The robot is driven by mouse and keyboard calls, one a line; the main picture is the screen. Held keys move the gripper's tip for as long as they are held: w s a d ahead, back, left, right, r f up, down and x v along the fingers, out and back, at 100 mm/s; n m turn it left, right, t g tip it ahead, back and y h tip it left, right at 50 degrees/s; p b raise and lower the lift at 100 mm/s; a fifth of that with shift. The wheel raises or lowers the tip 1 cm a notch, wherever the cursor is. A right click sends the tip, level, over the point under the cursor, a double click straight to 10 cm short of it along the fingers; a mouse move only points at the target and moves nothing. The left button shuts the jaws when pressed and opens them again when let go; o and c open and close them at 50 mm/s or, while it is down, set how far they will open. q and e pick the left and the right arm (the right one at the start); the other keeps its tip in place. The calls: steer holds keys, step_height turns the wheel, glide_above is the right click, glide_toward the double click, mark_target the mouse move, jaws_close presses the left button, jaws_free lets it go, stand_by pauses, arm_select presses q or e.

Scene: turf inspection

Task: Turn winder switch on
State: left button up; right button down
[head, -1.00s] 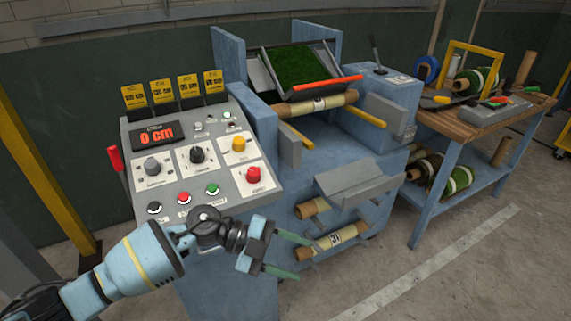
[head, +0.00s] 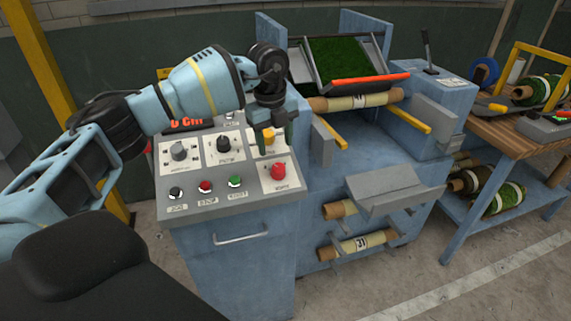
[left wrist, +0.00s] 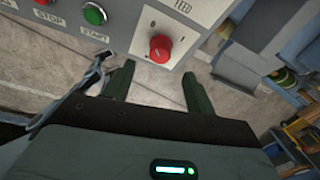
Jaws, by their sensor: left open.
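The grey control panel (head: 205,199) carries several knobs and buttons. A red rotary knob (head: 278,170) sits at its lower right; its small label is too blurred to read in the head view. In the left wrist view the red knob (left wrist: 160,47) shows a small white mark, just beyond and between the fingertips. My left gripper (head: 273,142) is open and empty, fingers pointing down over the panel's right side. In the head view it overlaps the yellow knob (head: 263,138). The fingers (left wrist: 157,78) appear apart from the red knob. My right gripper is out of view.
Red (head: 205,187) and green (head: 235,182) buttons line the panel's lower edge, left of the red knob. A grey knob (head: 180,151) and a black knob (head: 222,144) sit higher. The blue machine with turf (head: 345,62) stands to the right, and a wooden bench (head: 508,134) beyond it.

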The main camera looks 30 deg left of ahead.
mark_target(278, 167)
arm_select(q)
steer(key=shift+w+d+f, duration=0.1)
steer(key=shift+w+f, duration=0.05)
steer(key=shift+f, duration=1.8)
steer(key=shift+w+d+f, duration=0.1)
steer(key=shift+f, duration=1.85)
steer(key=c, duration=1)
